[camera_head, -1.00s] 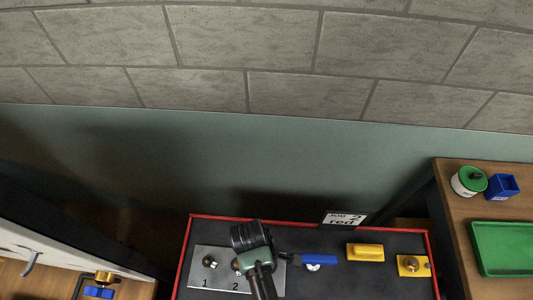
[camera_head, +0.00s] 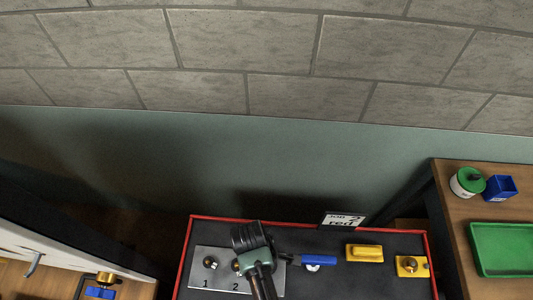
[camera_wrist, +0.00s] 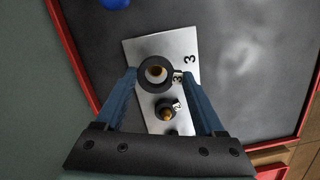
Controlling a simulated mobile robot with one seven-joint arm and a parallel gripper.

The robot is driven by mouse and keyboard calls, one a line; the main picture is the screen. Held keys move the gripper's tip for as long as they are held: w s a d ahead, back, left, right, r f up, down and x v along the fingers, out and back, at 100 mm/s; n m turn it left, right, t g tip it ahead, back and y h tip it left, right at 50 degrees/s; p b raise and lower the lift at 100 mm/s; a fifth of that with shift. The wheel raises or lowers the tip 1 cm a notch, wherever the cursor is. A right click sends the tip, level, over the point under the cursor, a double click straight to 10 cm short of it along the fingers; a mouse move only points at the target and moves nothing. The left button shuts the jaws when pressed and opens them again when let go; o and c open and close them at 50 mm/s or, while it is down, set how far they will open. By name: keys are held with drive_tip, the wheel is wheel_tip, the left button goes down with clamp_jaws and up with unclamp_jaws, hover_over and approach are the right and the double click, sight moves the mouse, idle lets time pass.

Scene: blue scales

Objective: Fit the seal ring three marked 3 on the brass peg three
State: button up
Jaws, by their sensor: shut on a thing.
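The black seal ring three (camera_wrist: 144,82), with a 3 on its tag, is between the fingertips of my gripper (camera_wrist: 158,73) in the wrist view. My gripper is shut on it. The brass peg three (camera_wrist: 155,72) shows through the ring's hole, slightly off centre. I cannot tell whether the ring is around the peg or held above it. The peg stands by the printed 3 on the light metal plate (camera_wrist: 185,45). In the head view my arm covers this end of the plate (camera_head: 203,274), and the ring is hidden.
Peg two (camera_wrist: 166,115), with a dark ring marked 2, is close to my fingers. Peg one (camera_head: 210,262) stands at the plate's left. The red-edged dark tray (camera_head: 340,285) also holds a blue-handled tool (camera_head: 318,260) and yellow blocks (camera_head: 365,253). A sign (camera_head: 343,220) stands behind.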

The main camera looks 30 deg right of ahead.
drive_tip(key=shift+f+b, duration=1.55)
drive_tip(key=shift+f, duration=0.65)
idle(0.5)
drive_tip(key=o, duration=1.3)
